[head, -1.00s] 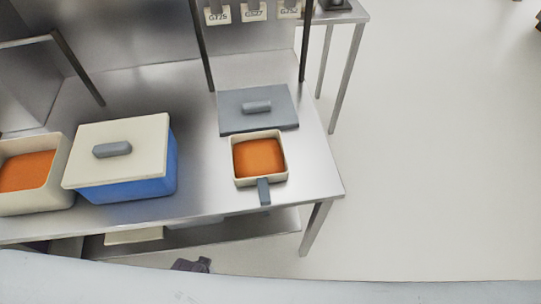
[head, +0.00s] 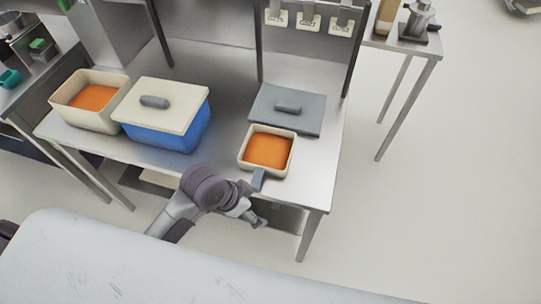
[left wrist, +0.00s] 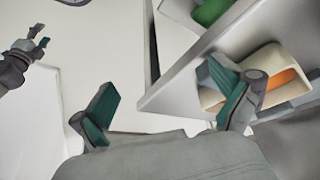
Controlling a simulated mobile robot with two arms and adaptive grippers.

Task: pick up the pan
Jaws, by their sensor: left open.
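The pan (head: 243,158) is a small cream square vessel with orange contents, upright on the steel table near its front right. Its grey-blue handle (head: 258,180) points toward the front edge. My left gripper (head: 256,218) is in front of the table edge, a little below the handle in the picture, and does not touch it. In the left wrist view the left gripper (left wrist: 168,108) has its green-padded fingers wide apart with nothing between them. A cream vessel with orange contents (left wrist: 284,78) shows behind the right finger; I cannot tell which vessel. Another dark gripper (left wrist: 40,40) shows at left, its opening unclear.
A grey lid (head: 310,122) lies behind the pan. A blue bin (head: 170,136) with a cream lid and an open cream bin (head: 118,88) stand left on the steel table (head: 310,180). A shelf is below. Open floor (head: 450,190) lies at right.

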